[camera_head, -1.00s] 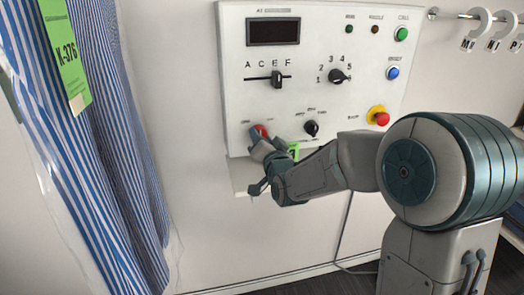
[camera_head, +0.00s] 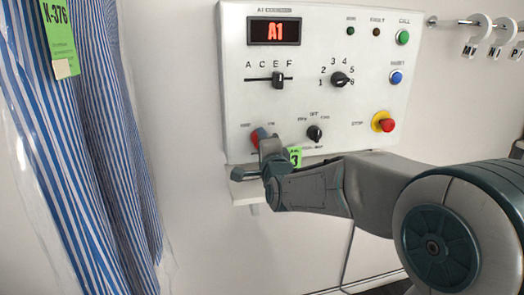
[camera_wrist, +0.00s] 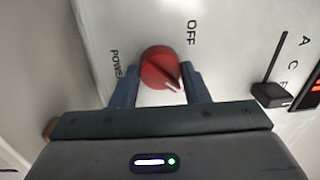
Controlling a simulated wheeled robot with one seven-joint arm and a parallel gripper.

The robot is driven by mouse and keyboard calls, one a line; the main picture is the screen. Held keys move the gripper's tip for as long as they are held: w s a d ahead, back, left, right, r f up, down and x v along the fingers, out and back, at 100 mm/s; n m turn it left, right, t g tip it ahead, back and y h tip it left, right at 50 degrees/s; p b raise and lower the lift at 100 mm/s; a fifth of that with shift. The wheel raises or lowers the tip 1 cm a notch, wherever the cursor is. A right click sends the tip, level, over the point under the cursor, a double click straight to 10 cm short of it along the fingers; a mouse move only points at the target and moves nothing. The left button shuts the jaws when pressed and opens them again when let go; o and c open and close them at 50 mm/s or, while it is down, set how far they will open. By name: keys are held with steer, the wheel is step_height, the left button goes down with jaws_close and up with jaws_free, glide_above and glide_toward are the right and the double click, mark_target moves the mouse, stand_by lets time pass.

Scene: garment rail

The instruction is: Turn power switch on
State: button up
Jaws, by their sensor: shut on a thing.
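The power switch (camera_wrist: 160,70) is a red rotary knob on the white control panel (camera_head: 350,105). In the wrist view it sits between my two fingers, with its white pointer line toward the lower right. The label OFF stands above it in that view and POWER to its left. In the head view the knob (camera_head: 257,137) is partly hidden at the panel's lower left. My gripper (camera_wrist: 156,88) is shut on the knob.
The panel also has a slider (camera_head: 278,80), a numbered dial (camera_head: 340,79), a black selector (camera_head: 315,133), a red stop button (camera_head: 387,125), and green and blue buttons. Striped garments (camera_head: 95,150) in clear covers hang close on the left. A rail with lettered hangers is at upper right.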

steer(key=shift+m, duration=0.5)
steer(key=o, duration=1)
steer(key=shift+c, duration=0.2)
steer(key=shift+s, duration=0.1)
steer(key=v, duration=1.3)
steer(key=shift+s, duration=0.3)
steer(key=shift+d, duration=0.1)
